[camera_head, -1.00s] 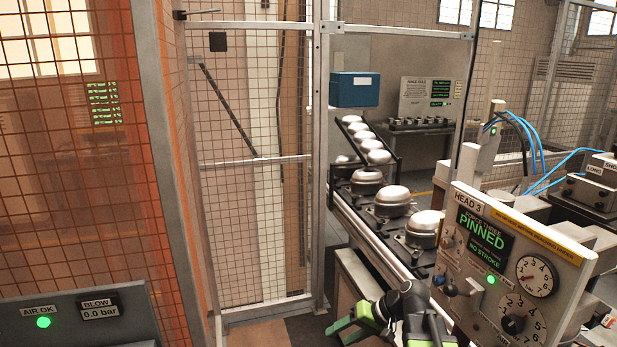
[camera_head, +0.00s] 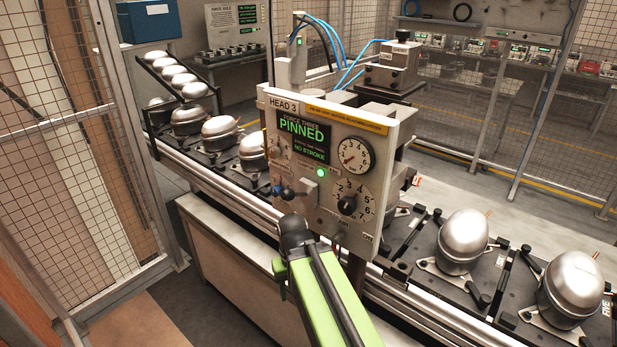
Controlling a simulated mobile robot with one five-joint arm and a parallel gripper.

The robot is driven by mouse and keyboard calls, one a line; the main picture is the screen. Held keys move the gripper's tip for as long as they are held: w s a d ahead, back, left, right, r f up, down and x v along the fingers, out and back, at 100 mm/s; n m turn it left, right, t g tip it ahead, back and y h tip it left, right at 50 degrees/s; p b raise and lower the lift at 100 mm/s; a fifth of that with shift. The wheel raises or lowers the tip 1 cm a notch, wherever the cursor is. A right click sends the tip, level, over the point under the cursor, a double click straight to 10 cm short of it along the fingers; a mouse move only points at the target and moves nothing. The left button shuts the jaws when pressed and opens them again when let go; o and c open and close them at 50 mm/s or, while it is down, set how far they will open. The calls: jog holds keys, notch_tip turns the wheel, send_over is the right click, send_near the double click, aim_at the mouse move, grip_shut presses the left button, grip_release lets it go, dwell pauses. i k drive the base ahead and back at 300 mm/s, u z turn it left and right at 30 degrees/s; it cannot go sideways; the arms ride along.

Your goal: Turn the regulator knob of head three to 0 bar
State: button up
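The head 3 panel (camera_head: 275,118) stands at the centre, upright, with a green-lit display (camera_head: 303,135) reading "PINNED" and "NO STROKE". The regulator knob (camera_head: 347,205) is black and sits in a round white numbered dial (camera_head: 362,190) at the panel's lower right. Its pointer is too small to read. Above it is a round pressure gauge (camera_head: 354,154) with a thin red needle toward the lower left. My green arm reaches up from the bottom to a black joint in front of the panel's lower left. My gripper's fingers cannot be made out.
A dark lever (camera_head: 287,193) and a green lamp (camera_head: 320,173) are left of the dial. Silver compressors (camera_head: 461,238) stand on pallets along the conveyor (camera_head: 400,310), on both sides of the panel. A mesh fence (camera_head: 70,150) is on the left. Grey floor (camera_head: 215,320) shows at lower left.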

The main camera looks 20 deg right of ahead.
aim_at(346, 206)
jog(key=z, duration=0.1)
jog(key=k, duration=0.5)
jog(key=u, duration=1.1)
jog(key=k, duration=0.25)
jog(key=u, duration=0.15)
